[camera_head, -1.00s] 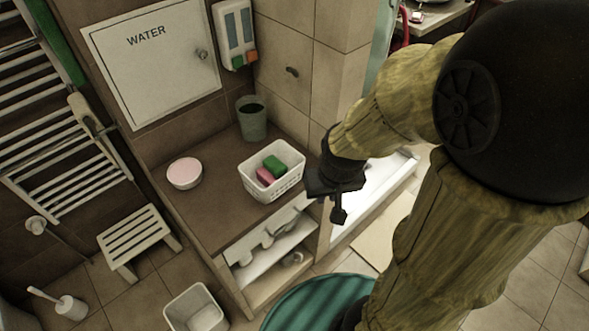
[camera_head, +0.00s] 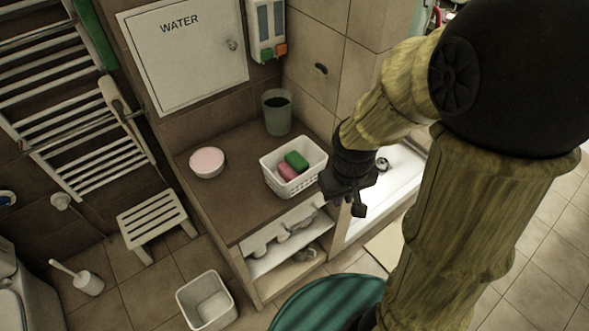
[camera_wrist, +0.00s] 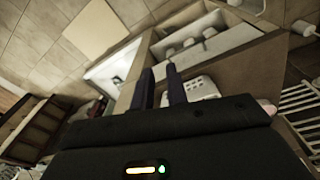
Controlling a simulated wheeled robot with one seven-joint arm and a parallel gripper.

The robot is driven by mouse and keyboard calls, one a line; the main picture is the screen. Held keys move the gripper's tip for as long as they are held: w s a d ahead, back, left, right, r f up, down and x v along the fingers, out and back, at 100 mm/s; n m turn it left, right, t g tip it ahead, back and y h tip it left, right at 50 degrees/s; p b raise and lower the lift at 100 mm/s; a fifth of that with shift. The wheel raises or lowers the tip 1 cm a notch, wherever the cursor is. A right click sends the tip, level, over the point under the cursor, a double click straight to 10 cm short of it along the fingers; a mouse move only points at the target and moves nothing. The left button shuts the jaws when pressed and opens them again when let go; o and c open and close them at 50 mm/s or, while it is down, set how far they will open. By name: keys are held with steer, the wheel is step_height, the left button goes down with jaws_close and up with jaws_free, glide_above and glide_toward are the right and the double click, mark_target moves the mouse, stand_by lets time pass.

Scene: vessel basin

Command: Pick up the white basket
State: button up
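The white basket (camera_head: 299,182) stands upright on the brown counter (camera_head: 228,207), with a green piece (camera_head: 296,160) and a pink piece (camera_head: 288,172) inside. My gripper (camera_head: 354,203) is just right of the basket, by the counter's right edge, and its fingers point down. In the wrist view, the two dark fingers of my gripper (camera_wrist: 161,82) are apart with nothing held between them. A white perforated part of the basket (camera_wrist: 203,88) shows to the right of the fingers, partly hidden by the gripper body. I cannot tell whether the gripper touches the basket.
A grey cup (camera_head: 277,117) stands behind the basket, and a white bowl with pink contents (camera_head: 207,163) stands to its left. A wall dispenser (camera_head: 266,30) hangs above. An open shelf (camera_head: 290,250) lies below. A white bin (camera_head: 206,302) and stool (camera_head: 152,218) stand on the floor.

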steer(key=w+a+f+n+t+h+p, duration=0.1)
steer(key=a+n+t+h, duration=0.2)
steer(key=a+n, duration=0.7)
steer(key=w+a+f+n+t+h, duration=0.1)
steer(key=w+a+n+t+h, duration=0.1)
steer(key=a+n+t+h, duration=0.2)
steer(key=a+n+h, duration=0.3)
steer(key=a+n, duration=0.4)
steer(key=a, duration=0.1)
steer(key=shift+f+p, duration=0.15)
steer(key=shift+p, duration=0.2)
steer(key=shift+d, duration=0.1)
steer(key=p+x, duration=0.2)
steer(key=x, duration=1)
steer(key=shift+d, duration=0.15)
